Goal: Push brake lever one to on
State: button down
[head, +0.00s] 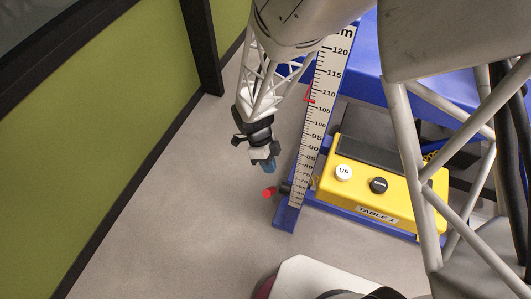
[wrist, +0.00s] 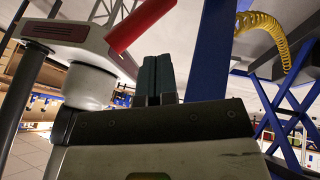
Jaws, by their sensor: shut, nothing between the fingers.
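The brake lever is a short dark rod with a red grip (head: 269,192), sticking out leftward from the foot of the blue upright beside the height scale. In the wrist view a red bar (wrist: 140,24), which looks like the same grip, slants across the top just beyond the fingertips. My gripper (head: 270,167) points down just above the red grip in the head view. Its blue-grey fingers are together and empty, and they also show in the wrist view (wrist: 158,80). I cannot tell whether they touch the lever.
A yellow control box (head: 368,190) marked TABLE 1, with a white UP button (head: 344,173) and a black button (head: 379,185), stands right of the height scale (head: 322,100). A blue table (head: 362,62) is behind it. Grey floor (head: 160,210) to the left is clear, up to a green wall panel (head: 90,120).

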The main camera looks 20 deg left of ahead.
aim_at(270, 188)
jog(key=shift+s+d+f, duration=0.25)
jog(key=shift+s+f, duration=0.4)
jog(key=shift+s, duration=0.2)
jog(key=shift+s+d+f, duration=0.25)
jog(key=shift+s+f, duration=0.35)
jog(key=shift+s, duration=0.25)
jog(key=shift+s, duration=0.15)
jog(key=shift+s+f, duration=0.2)
jog(key=shift+s, duration=0.25)
jog(key=s+f, duration=0.6)
jog(key=s, duration=0.2)
jog(key=shift+f, duration=0.4)
